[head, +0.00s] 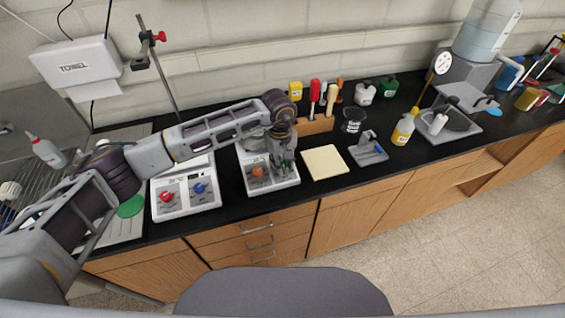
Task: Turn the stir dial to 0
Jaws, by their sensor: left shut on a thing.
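A white stirrer-type unit (263,188) stands on the black bench, with an orange dial (258,172) on the left of its front panel. My left gripper (286,170) points down at the right side of this panel and is shut on what appears to be the second dial, the stir dial. The fingers hide that dial, and its setting cannot be read. A second white unit (187,209) to the left has a red dial (166,197) and a blue dial (198,188). My right gripper is not in view.
A cream pad (325,162) and a grey holder (368,151) lie right of the unit. A wooden tool block (316,125) is behind. A yellow bottle (403,127) stands further right. A clamp stand (161,62) rises behind my left arm.

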